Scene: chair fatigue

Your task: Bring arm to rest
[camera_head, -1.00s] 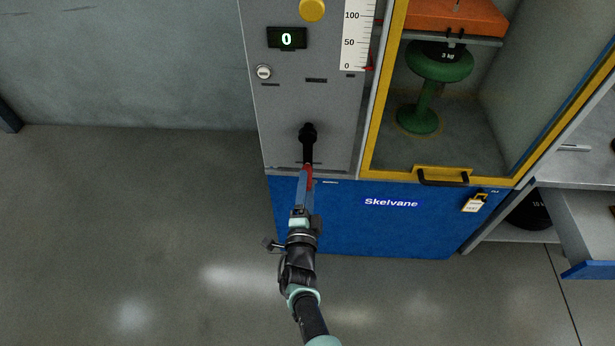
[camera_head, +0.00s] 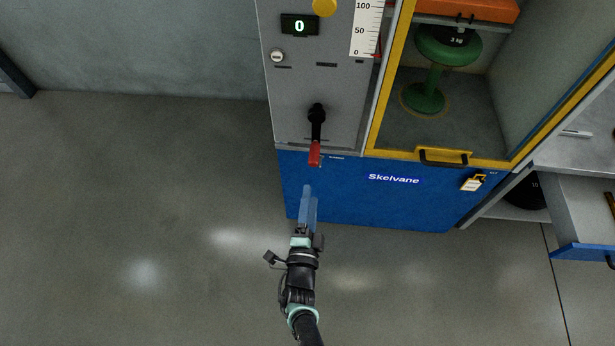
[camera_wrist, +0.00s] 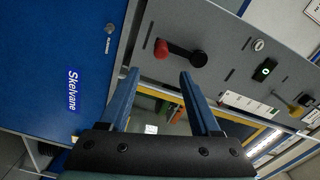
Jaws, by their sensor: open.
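My gripper (camera_head: 308,206) is in front of the blue lower part of the Skelvane machine (camera_head: 350,200) in the head view. It is open and empty; in the wrist view its two blue fingers (camera_wrist: 158,92) stand apart with nothing between them. A black lever with a red grip (camera_head: 315,152) hangs down on the machine's grey panel, above and apart from my fingertips. The lever also shows beyond the fingers in the wrist view (camera_wrist: 182,52).
The machine's grey panel has a display reading 0 (camera_head: 299,25) and a yellow knob (camera_head: 325,7). A yellow-framed cabinet door (camera_head: 443,158) encloses a green stool (camera_head: 428,75). An open drawer (camera_head: 580,225) juts out at the right. Floor at left is clear.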

